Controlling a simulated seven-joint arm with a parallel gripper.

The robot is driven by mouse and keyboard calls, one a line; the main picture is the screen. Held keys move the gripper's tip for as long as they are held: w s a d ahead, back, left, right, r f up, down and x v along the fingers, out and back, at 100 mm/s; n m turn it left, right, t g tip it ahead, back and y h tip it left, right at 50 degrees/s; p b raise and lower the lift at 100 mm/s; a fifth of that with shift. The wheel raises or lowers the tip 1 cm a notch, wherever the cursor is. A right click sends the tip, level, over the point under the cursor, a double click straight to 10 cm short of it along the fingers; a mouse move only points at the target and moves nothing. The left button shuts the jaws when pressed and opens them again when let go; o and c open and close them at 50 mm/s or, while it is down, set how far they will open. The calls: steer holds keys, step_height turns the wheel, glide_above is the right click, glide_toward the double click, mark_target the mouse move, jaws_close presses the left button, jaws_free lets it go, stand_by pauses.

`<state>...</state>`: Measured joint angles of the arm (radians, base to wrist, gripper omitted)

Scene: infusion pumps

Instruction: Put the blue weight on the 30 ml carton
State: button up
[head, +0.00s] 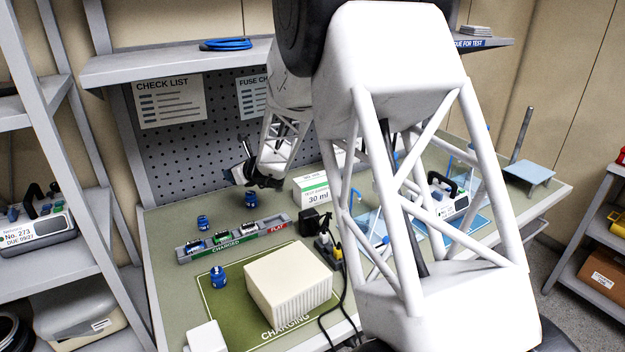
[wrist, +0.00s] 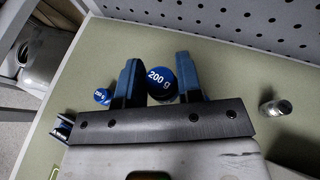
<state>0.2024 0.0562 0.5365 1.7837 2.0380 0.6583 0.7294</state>
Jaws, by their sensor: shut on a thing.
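A blue weight (head: 250,200) stands out below my gripper (head: 256,182) at the back of the bench in the head view. In the wrist view, the blue weight marked 200 g (wrist: 160,77) is between the two fingers of my gripper (wrist: 157,80), which is shut on it. The white 30 ml carton (head: 312,190), with a green band, stands on the bench just right of my gripper. My own arm hides part of the area right of the carton.
Other blue weights stand at the left (head: 203,223) and on the green mat (head: 218,277). A grey rack (head: 235,239) marked CHARGED and FLAT lies in front of the carton. A large cream box (head: 289,284) sits on the mat. A pegboard (head: 190,150) rises behind.

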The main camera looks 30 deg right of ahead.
steer(key=s+d+r+m+h, duration=0.1)
steer(key=s+d+r+h, duration=0.1)
steer(key=s+d, duration=1.6)
steer(key=s+r, duration=0.1)
steer(key=s, duration=0.3)
steer(key=shift+s+d+m+t, duration=0.15)
steer(key=shift+d+m+t, duration=0.15)
steer(key=shift+d+m, duration=0.1)
glide_above(314, 178)
steer(key=shift+f, duration=0.8)
steer(key=shift+f, duration=1.75)
steer(key=shift+f, duration=0.1)
